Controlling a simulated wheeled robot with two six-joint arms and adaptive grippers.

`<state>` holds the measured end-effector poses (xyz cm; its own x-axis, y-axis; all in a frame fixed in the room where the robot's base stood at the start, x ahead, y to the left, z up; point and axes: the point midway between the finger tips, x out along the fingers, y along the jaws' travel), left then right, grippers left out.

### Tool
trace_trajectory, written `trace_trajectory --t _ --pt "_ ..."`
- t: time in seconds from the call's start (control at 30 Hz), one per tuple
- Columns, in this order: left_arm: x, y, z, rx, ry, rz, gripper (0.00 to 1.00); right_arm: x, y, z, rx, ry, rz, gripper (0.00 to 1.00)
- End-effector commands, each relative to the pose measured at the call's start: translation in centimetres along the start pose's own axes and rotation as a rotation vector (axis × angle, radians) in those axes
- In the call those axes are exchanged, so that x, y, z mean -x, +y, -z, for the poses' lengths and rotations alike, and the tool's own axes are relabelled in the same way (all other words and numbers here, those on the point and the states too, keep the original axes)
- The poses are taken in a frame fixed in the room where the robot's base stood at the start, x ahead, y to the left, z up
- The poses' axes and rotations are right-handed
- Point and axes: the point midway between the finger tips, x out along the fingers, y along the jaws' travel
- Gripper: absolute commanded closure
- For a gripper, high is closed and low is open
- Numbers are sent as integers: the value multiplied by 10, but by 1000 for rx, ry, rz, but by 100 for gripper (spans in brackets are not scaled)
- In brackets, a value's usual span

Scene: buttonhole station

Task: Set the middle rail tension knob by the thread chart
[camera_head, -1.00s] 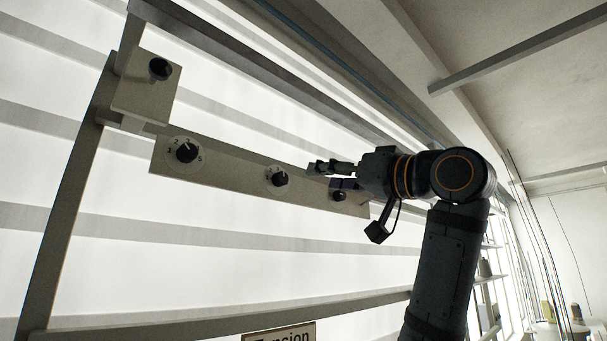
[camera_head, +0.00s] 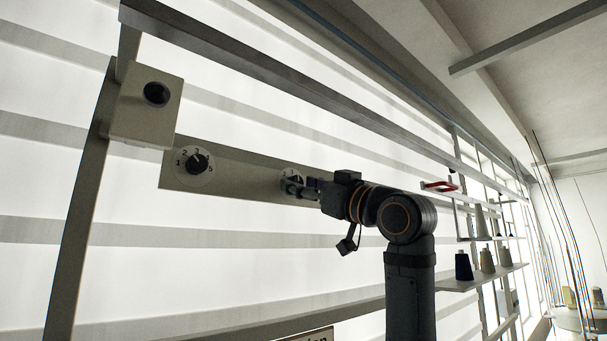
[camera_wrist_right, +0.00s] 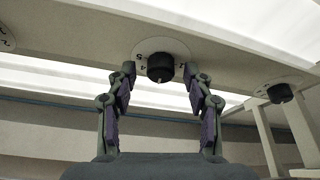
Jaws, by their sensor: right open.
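The middle rail tension knob (camera_wrist_right: 160,67) is black and round, on a white numbered dial (camera_wrist_right: 148,47) in the right wrist view. My right gripper (camera_wrist_right: 160,84) is open, with one finger on each side of this knob; I cannot tell whether they touch it. In the head view my right gripper (camera_head: 289,188) covers most of the middle dial (camera_head: 292,174). The left knob (camera_head: 198,163) on the same rail (camera_head: 235,177) shows clearly, with its numbers. Another knob (camera_wrist_right: 281,92) is to the right in the wrist view. I see no readable thread chart. My left gripper is out of view.
A box with a dark round button (camera_head: 156,94) is at the rail's left end. A partly cut-off sign (camera_head: 306,334) is at the bottom. Thread cones (camera_head: 487,260) stand on a shelf (camera_head: 482,280) at right, below a red item (camera_head: 440,187).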

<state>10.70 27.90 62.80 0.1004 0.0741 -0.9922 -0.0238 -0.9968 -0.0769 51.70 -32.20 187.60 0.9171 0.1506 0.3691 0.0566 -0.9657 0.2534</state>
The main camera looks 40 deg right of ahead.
Motion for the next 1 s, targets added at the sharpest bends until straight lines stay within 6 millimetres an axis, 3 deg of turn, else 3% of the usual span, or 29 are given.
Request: trace_trajectory --t 0.27,0.67,1.0 --pt "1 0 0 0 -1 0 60 -2 0 -1 -1 0 0 48" --pt "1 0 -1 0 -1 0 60 -2 0 0 -1 1 0 100" --pt "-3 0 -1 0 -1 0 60 -2 -1 1 -92 1 -37 100"
